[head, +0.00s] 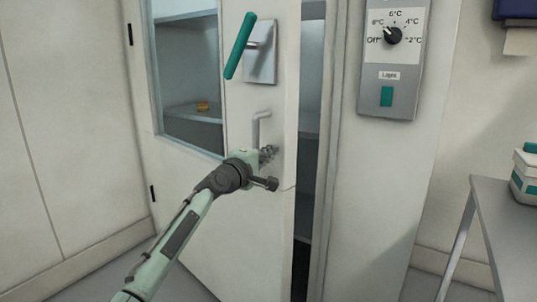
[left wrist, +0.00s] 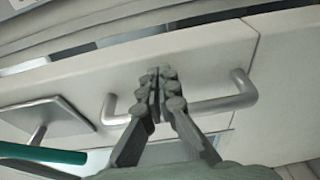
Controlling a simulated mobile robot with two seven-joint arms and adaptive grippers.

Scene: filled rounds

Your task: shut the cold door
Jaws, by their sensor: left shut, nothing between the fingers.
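The cold door (head: 270,210) is white with a window and stands ajar, with a dark gap (head: 308,180) between its right edge and the frame. It carries a teal lever (head: 240,46) on a grey plate (head: 263,62) and, below, a grey bar handle (head: 256,130). My left gripper (head: 269,154) is at the door's face by the lower end of the bar handle, its fingers shut and empty. In the left wrist view the closed fingertips (left wrist: 160,76) cross in front of the bar handle (left wrist: 228,102). I cannot tell whether they touch the door. My right gripper is out of view.
A grey control panel (head: 391,66) with a dial and a green light switch is on the wall right of the door. A grey table (head: 507,225) with a white and teal box (head: 525,177) stands at the right. Shelves show through the window.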

